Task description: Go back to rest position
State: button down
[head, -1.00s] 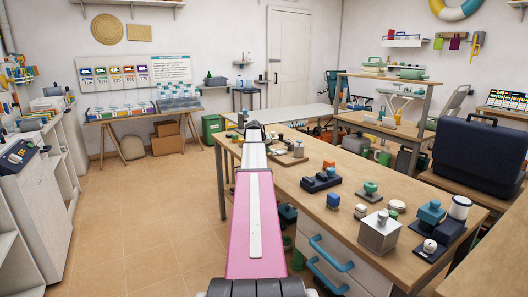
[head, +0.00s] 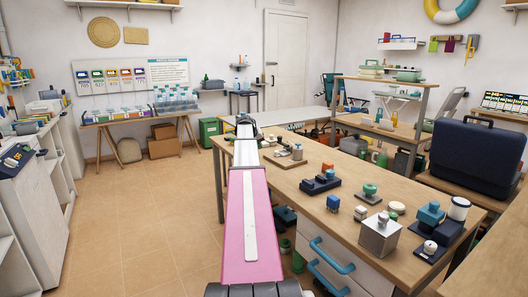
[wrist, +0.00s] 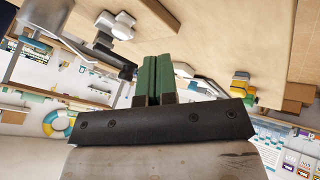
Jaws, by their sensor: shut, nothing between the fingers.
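My arm stretches forward from the bottom of the head view, with my gripper (head: 245,121) small at its far end beside the left edge of the long wooden workbench (head: 300,208). In the wrist view the two green fingers of my gripper (wrist: 160,78) lie pressed together with nothing between them. The wrist picture is steeply tilted, with the wooden surface filling its upper part. Fine detail at the fingertips is too small to tell in the head view.
On the workbench are a metal cube (head: 379,236), a dark block with a blue part (head: 429,213) and several small knobbed pieces. A dark case (head: 477,155) stands at the right. Drawers with blue handles (head: 332,256) face the aisle. The tiled floor (head: 150,220) at left is clear.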

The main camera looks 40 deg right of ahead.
jog(key=shift+v, duration=2.3)
jog(key=s+a+f+n+y, duration=0.2)
jog(key=a+f, duration=0.8)
jog(key=a, duration=0.5)
jog(key=s+a+f+n+y, duration=0.25)
jog(key=a+f, duration=0.75)
jog(key=a, duration=0.5)
jog(key=s+a+f+y, duration=0.1)
jog(key=s+a+f, duration=0.3)
jog(key=s+a, duration=0.2)
jog(key=s+a+f+n, duration=0.1)
jog(key=s+a+f, duration=0.3)
jog(key=s+a, duration=0.3)
jog(key=s+a+f+n+g+y, duration=0.1)
jog(key=s+a+f, duration=0.3)
jog(key=a, duration=0.9)
jog(key=shift+s+a+f+y, duration=0.25)
jog(key=shift+s+f+y, duration=0.15)
jog(key=shift+s, duration=0.85)
jog(key=shift+d+n, duration=0.15)
jog(key=shift+n, duration=0.1)
